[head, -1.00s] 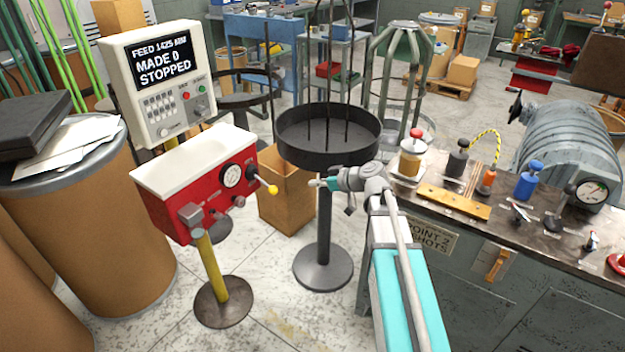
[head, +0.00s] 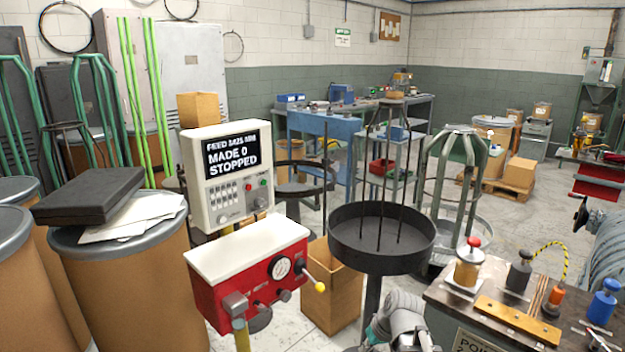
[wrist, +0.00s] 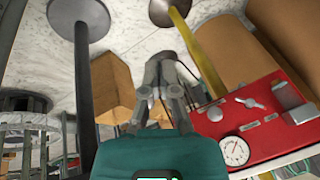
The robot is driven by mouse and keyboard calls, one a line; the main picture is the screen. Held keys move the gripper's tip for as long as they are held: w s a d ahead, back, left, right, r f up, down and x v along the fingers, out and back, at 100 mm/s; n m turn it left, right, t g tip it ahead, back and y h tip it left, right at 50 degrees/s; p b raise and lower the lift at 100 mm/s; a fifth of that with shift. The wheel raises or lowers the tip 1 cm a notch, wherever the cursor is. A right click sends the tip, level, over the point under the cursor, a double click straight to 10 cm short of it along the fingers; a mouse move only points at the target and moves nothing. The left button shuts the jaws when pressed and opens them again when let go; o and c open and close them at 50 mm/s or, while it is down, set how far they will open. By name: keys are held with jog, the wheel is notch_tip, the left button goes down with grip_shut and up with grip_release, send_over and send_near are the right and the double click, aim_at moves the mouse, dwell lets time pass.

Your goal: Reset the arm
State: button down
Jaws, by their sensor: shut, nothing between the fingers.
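My gripper (wrist: 161,62) shows in the wrist view with its two grey fingers drawn together and nothing between them. In the head view only the wrist end of my arm shows at the bottom edge, and the fingers cannot be made out. The red control box (head: 250,275) with a gauge and yellow-knobbed lever stands left of my arm; in the wrist view the red box (wrist: 245,118) lies right of the fingers, apart from them. The display panel (head: 226,175) above it reads MADE 0 STOPPED.
A black round tray (head: 381,240) with upright rods stands on a post close behind my arm. A cardboard box (head: 333,295) sits beside it. The workbench (head: 470,305) with several bottles is at right. Brown drums (head: 130,285) fill the left.

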jog(key=s+d+f+m+g+h, duration=0.1)
jog(key=s+d+m+g+h, duration=0.2)
jog(key=s, duration=0.4)
notch_tip(320, 180, up, 19)
jog(key=t+h+p, duration=0.1)
jog(key=p, duration=1.8)
jog(key=shift+w+m, duration=0.25)
jog(key=shift+m, duration=0.05)
jog(key=shift+d, duration=0.1)
